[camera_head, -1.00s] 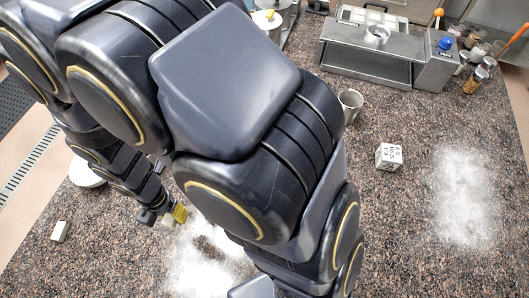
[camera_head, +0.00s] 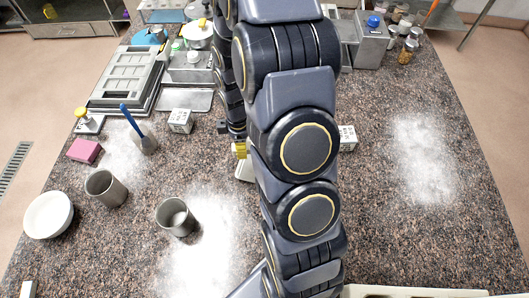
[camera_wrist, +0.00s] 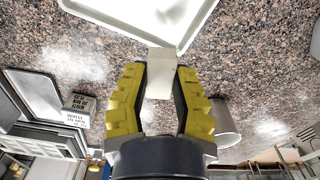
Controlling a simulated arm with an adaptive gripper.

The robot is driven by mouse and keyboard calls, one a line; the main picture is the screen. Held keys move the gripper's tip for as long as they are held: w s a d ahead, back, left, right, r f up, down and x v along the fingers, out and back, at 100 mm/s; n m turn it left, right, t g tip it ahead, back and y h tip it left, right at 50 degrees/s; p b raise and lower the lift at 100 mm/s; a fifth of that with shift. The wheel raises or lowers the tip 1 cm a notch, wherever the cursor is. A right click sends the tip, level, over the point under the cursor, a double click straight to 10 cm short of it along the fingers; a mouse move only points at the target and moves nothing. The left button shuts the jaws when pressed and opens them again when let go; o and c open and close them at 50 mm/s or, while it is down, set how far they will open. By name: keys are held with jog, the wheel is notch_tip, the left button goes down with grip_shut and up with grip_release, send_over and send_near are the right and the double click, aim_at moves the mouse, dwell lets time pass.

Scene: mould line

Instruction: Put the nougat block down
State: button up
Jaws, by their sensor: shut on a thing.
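My gripper (camera_wrist: 160,90) has yellow ribbed fingers with dark inner pads. It is shut on a pale cream block, which I take as the nougat block (camera_wrist: 160,72). The block sticks out past the fingertips, over the speckled counter (camera_wrist: 115,75) and close to a white-rimmed tray (camera_wrist: 185,40). In the head view my gripper (camera_head: 239,150) is small and partly behind my arm, with the pale block (camera_head: 243,171) just below it. I cannot tell whether the block touches the counter.
Metal cups (camera_head: 105,190) (camera_head: 177,217), a white bowl (camera_head: 48,215), a pink block (camera_head: 85,151) and a printed white cube (camera_head: 180,121) stand to the left. Another printed cube (camera_head: 347,138) is partly behind my arm.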

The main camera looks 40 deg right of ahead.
jog(key=d, duration=0.1)
jog(key=d+m, duration=0.1)
jog(key=s+d, duration=0.1)
jog(key=shift+s+f+m, duration=0.1)
jog(key=shift+f+m, duration=0.2)
jog(key=shift+f, duration=3.95)
jog(key=o, duration=0.4)
jog(key=shift+f, duration=0.15)
jog(key=shift+o, duration=0.2)
